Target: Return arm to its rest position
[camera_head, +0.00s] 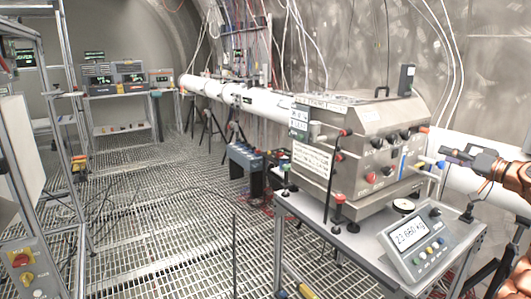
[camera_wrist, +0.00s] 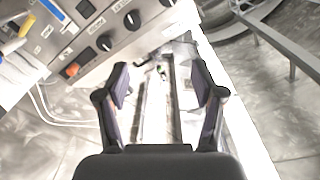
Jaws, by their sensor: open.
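My gripper (camera_wrist: 164,88) is open in the wrist view. Its two dark fingers stand apart, and I see nothing held between them. In the head view my gripper (camera_head: 457,155) is at the right edge, on the end of my copper-coloured arm. There it appears close to the right side of a steel instrument box (camera_head: 350,122), beside its blue and white handles. I cannot tell the exact gap. The knob panel of the box (camera_wrist: 95,35) shows at the upper left of the wrist view. Part of my arm is cut off by the picture's right edge.
The box stands on a metal cart (camera_head: 318,222) with a digital readout (camera_head: 412,242) at its front corner. A white pipe (camera_head: 262,101) runs along the wall behind. A frame (camera_head: 68,200) stands at left. The grated floor (camera_head: 165,225) between is mostly open.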

